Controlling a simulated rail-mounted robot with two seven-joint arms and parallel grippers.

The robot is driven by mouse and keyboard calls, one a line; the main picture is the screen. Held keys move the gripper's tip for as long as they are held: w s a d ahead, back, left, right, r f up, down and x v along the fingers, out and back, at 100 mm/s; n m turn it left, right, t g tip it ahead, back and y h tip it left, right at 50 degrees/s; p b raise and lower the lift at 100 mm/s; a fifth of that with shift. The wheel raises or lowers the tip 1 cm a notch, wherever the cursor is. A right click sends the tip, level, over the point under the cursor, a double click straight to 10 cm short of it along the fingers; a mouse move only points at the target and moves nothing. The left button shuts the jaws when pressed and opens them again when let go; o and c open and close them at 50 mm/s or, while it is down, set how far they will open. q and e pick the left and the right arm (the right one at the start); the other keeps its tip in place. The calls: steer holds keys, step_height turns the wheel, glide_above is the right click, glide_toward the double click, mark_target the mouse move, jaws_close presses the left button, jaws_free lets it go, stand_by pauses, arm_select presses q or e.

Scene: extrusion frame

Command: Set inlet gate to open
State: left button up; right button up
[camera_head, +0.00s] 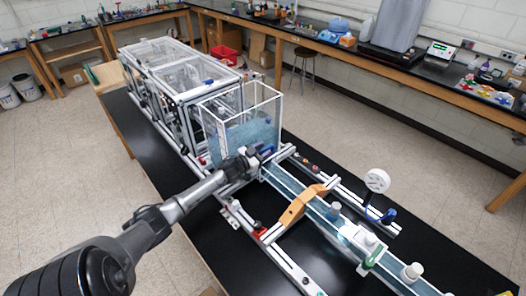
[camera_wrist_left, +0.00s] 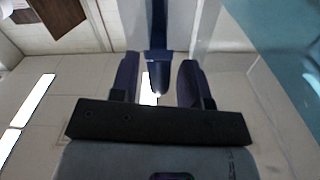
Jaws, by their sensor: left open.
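My left gripper (camera_head: 256,156) is at the near face of the clear tank (camera_head: 240,122) with blue water, where the long channel (camera_head: 290,182) begins. A small dark blue part (camera_head: 266,149), which looks like the inlet gate's handle, shows just beyond the fingers. In the left wrist view my left gripper (camera_wrist_left: 158,85) is open, with one finger on each side of a dark blue handle (camera_wrist_left: 157,62). The handle's tip reaches between the fingers; I cannot tell whether they touch it. The gate's position is hidden. My right gripper is not in view.
An orange bridge piece (camera_head: 300,205) spans the channel. Aluminium rails flank the channel on the black table (camera_head: 190,205). Framed clear tanks (camera_head: 170,70) stand behind.

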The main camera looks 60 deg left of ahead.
arm_select(q)
steer(key=shift+c, duration=0.4)
jaws_close()
